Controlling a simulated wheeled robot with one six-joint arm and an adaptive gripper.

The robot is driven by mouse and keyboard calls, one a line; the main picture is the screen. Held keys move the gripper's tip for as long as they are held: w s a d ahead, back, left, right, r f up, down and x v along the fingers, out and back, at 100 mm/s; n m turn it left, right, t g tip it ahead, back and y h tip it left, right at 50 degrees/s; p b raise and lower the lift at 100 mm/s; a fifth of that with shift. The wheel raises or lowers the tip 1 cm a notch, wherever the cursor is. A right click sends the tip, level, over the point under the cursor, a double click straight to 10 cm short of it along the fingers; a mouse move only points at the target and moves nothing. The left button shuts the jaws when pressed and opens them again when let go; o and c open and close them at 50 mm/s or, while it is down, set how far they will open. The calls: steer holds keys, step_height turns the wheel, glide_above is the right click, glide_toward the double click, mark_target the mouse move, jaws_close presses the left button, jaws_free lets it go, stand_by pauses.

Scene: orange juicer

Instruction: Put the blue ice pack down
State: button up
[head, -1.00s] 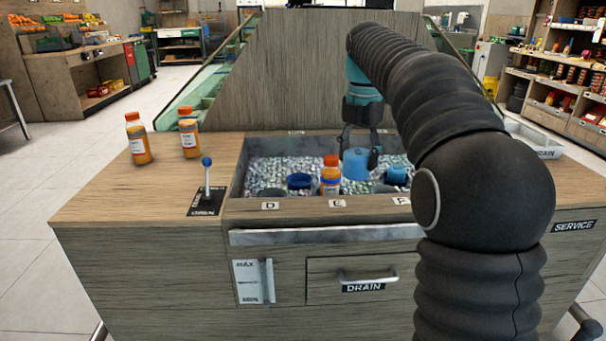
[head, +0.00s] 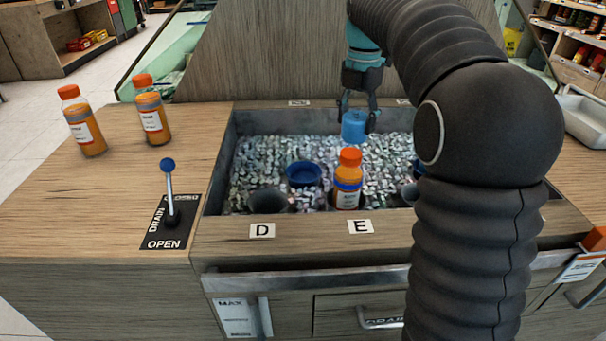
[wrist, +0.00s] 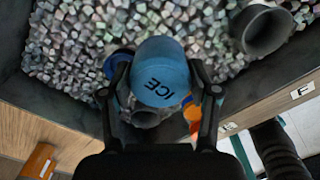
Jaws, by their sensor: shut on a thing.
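The blue ice pack (head: 354,126) is a short blue cylinder held over the ice in the sunken bin (head: 222,160).
An orange-capped bottle (head: 348,180) stands in the bin behind label E. A blue-rimmed cup (head: 303,174) and a dark cup (head: 268,201) sit left of it. Two juice bottles (head: 83,121) (head: 152,112) and a drain lever (head: 170,190) are on the left counter. Open ice lies at the bin's back left.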

steer(key=a+f, duration=0.2)
steer(key=a, duration=0.1)
steer(key=a+f, duration=0.2)
steer(key=a, duration=0.2)
steer(key=a+f, duration=0.3)
steer(key=a, duration=0.1)
steer(key=shift+a+b, duration=0.25)
steer(key=shift+b, duration=0.15)
steer(key=shift+s+f, duration=0.1)
steer(key=shift+f, duration=1.85)
steer(key=o, duration=1.3)
steer(key=shift+c, duration=0.2)
steer(key=shift+r, duration=0.15)
step_height(320, 180, up, 12)
steer(key=p, duration=0.1)
